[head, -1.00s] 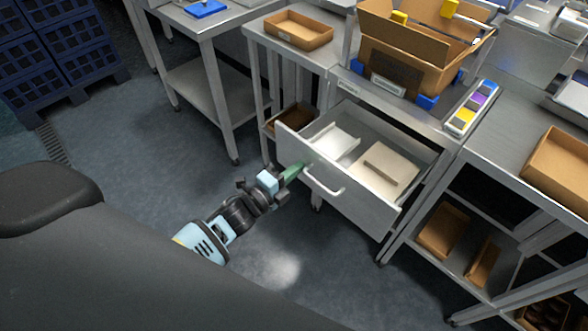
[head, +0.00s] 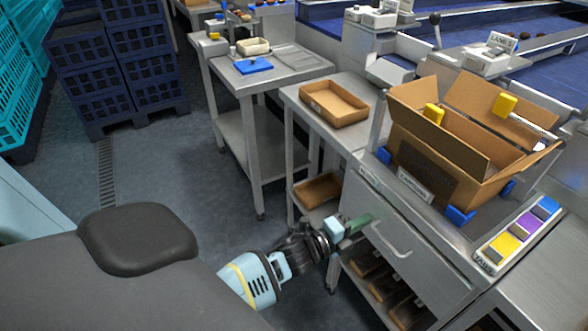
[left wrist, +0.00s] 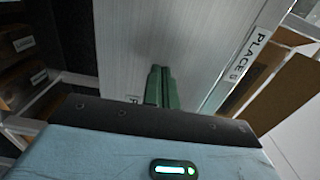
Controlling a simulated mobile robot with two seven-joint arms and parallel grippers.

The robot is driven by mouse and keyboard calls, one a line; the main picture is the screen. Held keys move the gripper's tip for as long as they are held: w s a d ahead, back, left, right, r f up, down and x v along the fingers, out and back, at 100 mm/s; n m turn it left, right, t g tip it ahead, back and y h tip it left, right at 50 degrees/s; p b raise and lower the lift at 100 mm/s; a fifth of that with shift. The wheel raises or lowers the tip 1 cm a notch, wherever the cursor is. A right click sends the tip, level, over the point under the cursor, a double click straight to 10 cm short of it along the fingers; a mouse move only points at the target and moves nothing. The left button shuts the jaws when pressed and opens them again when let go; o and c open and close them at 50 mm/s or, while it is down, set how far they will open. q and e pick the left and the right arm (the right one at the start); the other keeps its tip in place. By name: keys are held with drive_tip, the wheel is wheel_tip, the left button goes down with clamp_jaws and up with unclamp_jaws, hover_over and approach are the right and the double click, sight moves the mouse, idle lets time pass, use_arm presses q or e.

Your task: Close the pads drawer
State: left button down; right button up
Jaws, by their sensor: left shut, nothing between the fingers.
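The pads drawer's grey front (head: 425,262) with its bar handle (head: 393,241) sits in the steel bench; the drawer looks pushed in, and its inside is hidden. My left gripper (head: 362,221) is shut and empty, its green fingertips at the left part of the drawer front, beside the handle. In the left wrist view the fingers (left wrist: 160,86) point at the pale drawer front (left wrist: 120,40) and seem to touch it; I cannot tell for sure. My right gripper is not in view.
An open cardboard box (head: 440,155) stands on the bench above the drawer, beside a rack of coloured labels (head: 518,236). A shallow brown tray (head: 333,103) lies on the bench to the left. Brown bins (head: 318,189) sit below. Floor to the left is free.

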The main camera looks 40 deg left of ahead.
use_arm(q)
drive_tip(key=shift+w+d+r, duration=0.15)
drive_tip(key=shift+w+d, duration=0.1)
drive_tip(key=shift+w, duration=0.4)
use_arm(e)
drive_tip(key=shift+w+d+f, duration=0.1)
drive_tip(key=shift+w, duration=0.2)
use_arm(q)
drive_tip(key=shift+r, duration=0.15)
